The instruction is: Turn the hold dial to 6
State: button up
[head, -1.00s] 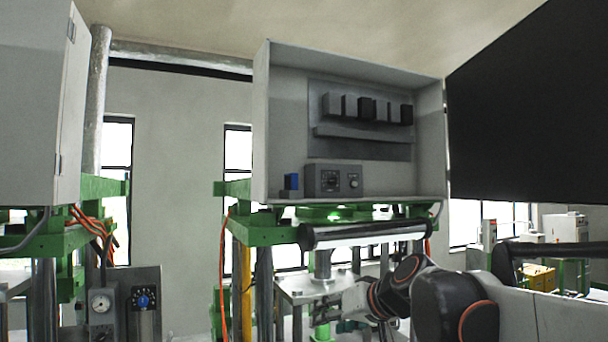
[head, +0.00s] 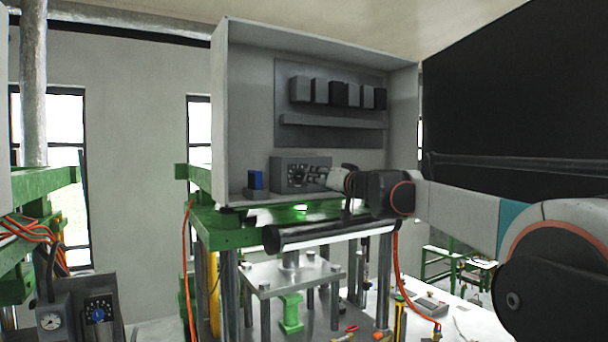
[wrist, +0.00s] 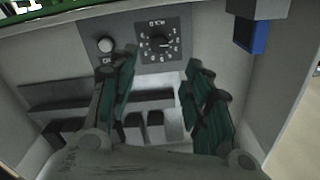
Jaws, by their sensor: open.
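The hold dial (wrist: 157,44) is a round black knob with a ring of white numbers on a grey control box, its label upside down in the wrist view. It also shows in the head view (head: 296,174) inside the open cabinet. I cannot surely read its setting. My gripper (wrist: 160,60) is open, with its two green-padded fingers spread to either side below the dial in the wrist view; nothing is between them. In the head view my gripper (head: 322,175) is just in front of the box's right part and hides it. I see no contact with the dial.
A pale round button (wrist: 105,45) marked ON sits beside the dial. A grey ledge (head: 332,122) and several dark modules are above. A dark horizontal cylinder (head: 330,235) lies below the cabinet.

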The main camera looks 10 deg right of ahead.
aim_at(301, 176)
jog(key=p+x, duration=0.2)
jog(key=x, duration=0.8)
jog(key=shift+f, duration=0.1)
grip_shut()
